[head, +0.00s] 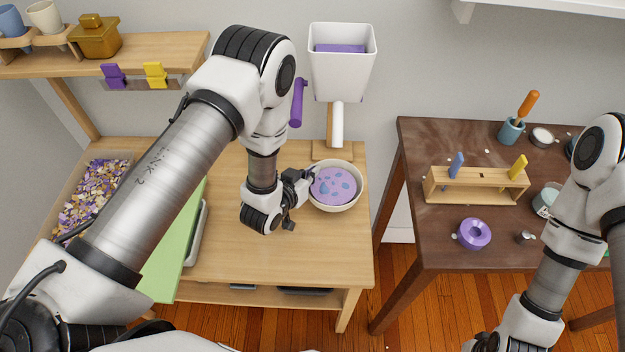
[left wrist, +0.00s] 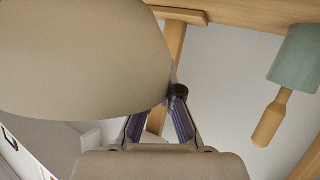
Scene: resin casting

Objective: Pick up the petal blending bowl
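The petal blending bowl (head: 359,203) is cream and round, with purple filling and blue petal spots, near the right end of the light wood table. My left gripper (head: 311,174) is at its left rim. In the left wrist view the bowl's plain outer wall (left wrist: 80,55) fills the upper left. There the left gripper's fingers (left wrist: 160,110) converge at the bowl's edge; one passes behind the wall, its tip hidden, and the other touches the outside. They look closed on the rim. I see no clear lift. My right gripper (head: 486,343) is cut off at the bottom edge.
A white hopper (head: 342,75) on a wooden stand rises just behind the bowl. A tray of petal flakes (head: 93,190) and a green board (head: 172,255) are at the left.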

